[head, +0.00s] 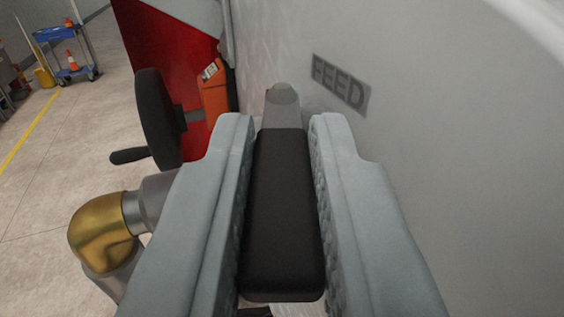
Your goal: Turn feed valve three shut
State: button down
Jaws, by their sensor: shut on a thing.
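My gripper (281,215) fills the lower middle of the head view, with one grey finger on each side of a black valve handle (283,220). The fingers are shut on the handle, which runs lengthwise between them, away from the camera. A grey metal end (284,103) of the handle shows beyond the fingertips. A label reading FEED (340,83) is on the pale panel to the upper right. No valve number shows, and the valve body is hidden under the handle and fingers.
A brass elbow fitting (101,230) on a grey pipe is close at the left. A black handwheel (158,120) stands out beside a red panel (170,60). The pale panel (450,150) closes off the right side. A blue cart (62,34) stands far off on open floor.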

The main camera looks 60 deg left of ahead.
dwell(0.4)
jog(key=c, duration=1.4)
grip_release()
jog(key=shift+o, duration=0.2)
jog(key=v, duration=1.7)
jog(key=shift+d, duration=0.2)
jog(key=shift+c, duration=0.2)
